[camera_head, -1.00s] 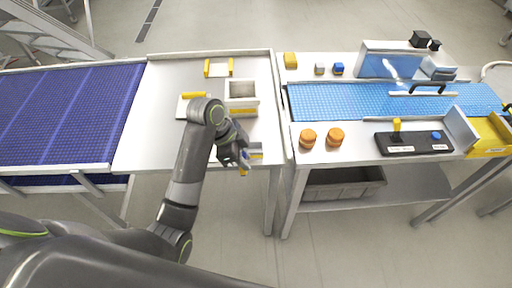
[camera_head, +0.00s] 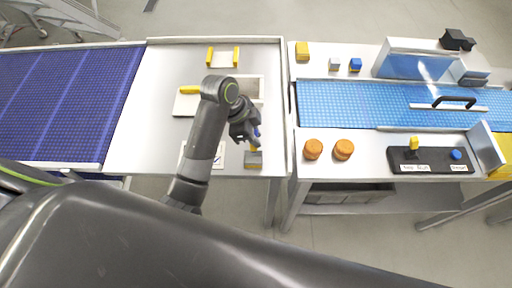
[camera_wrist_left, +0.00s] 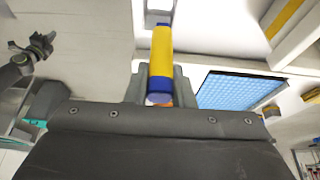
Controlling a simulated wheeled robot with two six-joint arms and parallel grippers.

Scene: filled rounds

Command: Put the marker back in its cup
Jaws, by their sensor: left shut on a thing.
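My left gripper (camera_head: 252,134) is shut on the marker (camera_head: 257,132), above the front right of the steel table. In the left wrist view the marker (camera_wrist_left: 161,60) is yellow with a blue end facing the camera. Its far end meets a small grey open holder (camera_wrist_left: 157,12), which looks like the cup. In the head view this grey cup (camera_head: 254,160) stands just below the gripper, by the table's front right corner. The marker's lower end is over or at it; I cannot tell whether it is inside. My right gripper (camera_wrist_left: 38,45) shows small in the left wrist view.
A pale open box (camera_head: 251,87) stands behind the gripper. A white pad with a yellow bar (camera_head: 186,104) lies to its left. A blue conveyor (camera_head: 70,95) adjoins on the left. Across a gap, the right table holds two orange rounds (camera_head: 313,149) and a control box (camera_head: 430,160).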

